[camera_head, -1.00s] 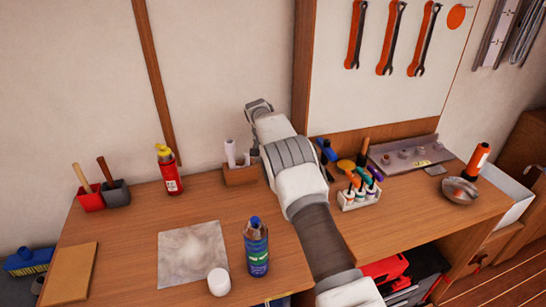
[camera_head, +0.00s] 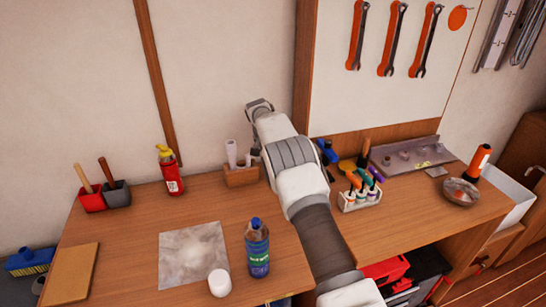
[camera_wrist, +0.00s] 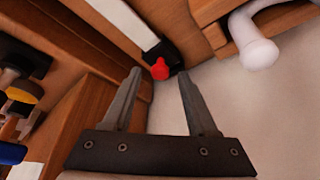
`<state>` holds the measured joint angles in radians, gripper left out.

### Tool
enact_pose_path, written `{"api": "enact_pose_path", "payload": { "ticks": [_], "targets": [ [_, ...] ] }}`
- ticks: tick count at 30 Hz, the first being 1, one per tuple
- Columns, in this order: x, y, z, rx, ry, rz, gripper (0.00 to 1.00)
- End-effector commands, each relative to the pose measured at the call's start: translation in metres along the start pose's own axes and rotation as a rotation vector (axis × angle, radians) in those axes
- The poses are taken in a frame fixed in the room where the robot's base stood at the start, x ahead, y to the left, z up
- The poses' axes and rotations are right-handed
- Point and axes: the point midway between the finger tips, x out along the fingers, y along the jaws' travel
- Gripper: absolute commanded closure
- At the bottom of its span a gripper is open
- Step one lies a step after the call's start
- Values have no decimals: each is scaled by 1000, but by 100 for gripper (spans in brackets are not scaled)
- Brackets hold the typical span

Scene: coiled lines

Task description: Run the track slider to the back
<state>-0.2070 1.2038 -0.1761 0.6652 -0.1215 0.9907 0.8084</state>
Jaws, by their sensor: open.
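In the wrist view a red knob (camera_wrist: 160,69) sits by a black block (camera_wrist: 166,54) at the end of a pale strip (camera_wrist: 128,22), which looks like the slider and its track. My gripper (camera_wrist: 159,74) is open, with the knob showing in the gap between its fingertips. I cannot tell how far beyond the tips the knob lies. In the head view my gripper (camera_head: 259,104) is up near the wall at the back of the bench. The slider and track cannot be made out there.
A wooden holder (camera_head: 241,177) with pale rolled items stands below my gripper; a white rounded object (camera_wrist: 255,48) shows at the wrist view's upper right. A wooden post and tool panel (camera_head: 375,75) rise to the right. The bench's middle holds a blue bottle (camera_head: 257,250).

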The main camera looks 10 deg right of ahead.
Motion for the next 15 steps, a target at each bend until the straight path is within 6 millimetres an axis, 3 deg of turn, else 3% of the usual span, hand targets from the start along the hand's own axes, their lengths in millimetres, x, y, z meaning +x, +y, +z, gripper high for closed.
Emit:
{"api": "enact_pose_path", "payload": {
  "ticks": [5,15],
  "targets": [
    [-25,0,0,0,2,-2,42],
    [-104,-1,0,0,2,-3,42]
  ]
}}
